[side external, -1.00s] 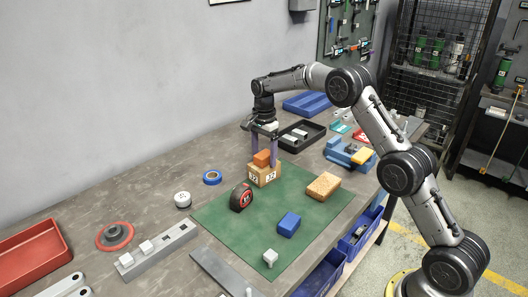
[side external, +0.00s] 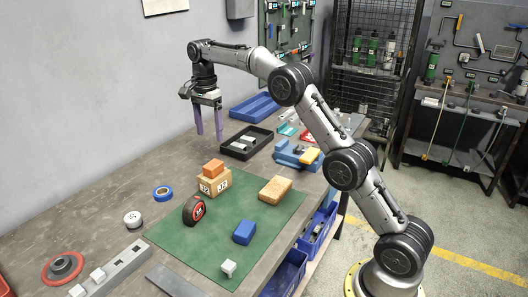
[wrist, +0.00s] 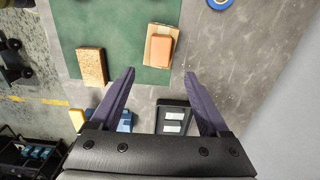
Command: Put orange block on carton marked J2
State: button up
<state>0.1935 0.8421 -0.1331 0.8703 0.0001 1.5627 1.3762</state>
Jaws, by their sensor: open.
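The orange block (side external: 213,168) rests on top of the small brown carton (side external: 216,183), whose side labels appear to read J2. In the wrist view the orange block (wrist: 160,52) lies on the carton's top (wrist: 149,57), which shows around it. My gripper (side external: 208,138) is open and empty, raised above and behind the carton, clear of both. In the wrist view its two purple fingers (wrist: 160,75) are spread wide with nothing between them.
The carton stands at the back edge of a green mat (side external: 200,235). On or near the mat are a tape measure (side external: 194,210), a blue block (side external: 244,232), a cork-coloured block (side external: 275,190) and a white cube (side external: 228,268). A black tray (side external: 246,142) lies behind.

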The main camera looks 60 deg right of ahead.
jog(key=s+a+r+n+t, duration=0.1)
jog(key=s+a+r+n, duration=0.35)
jog(key=s, duration=0.45)
jog(key=s+a+r+n+t, duration=0.2)
jog(key=s+a+r+n, duration=0.15)
jog(key=s+r, duration=0.35)
jog(key=s+a+f+n+t, duration=0.1)
jog(key=s+f+n, duration=0.3)
jog(key=s, duration=0.7)
jog(key=s+a+f+n+t, duration=0.1)
jog(key=s+f+n, duration=0.4)
jog(key=s, duration=0.7)
jog(key=shift+s+a+f+n+t, duration=0.2)
jog(key=shift+s+a+n+t, duration=0.1)
jog(key=shift+a+n, duration=0.2)
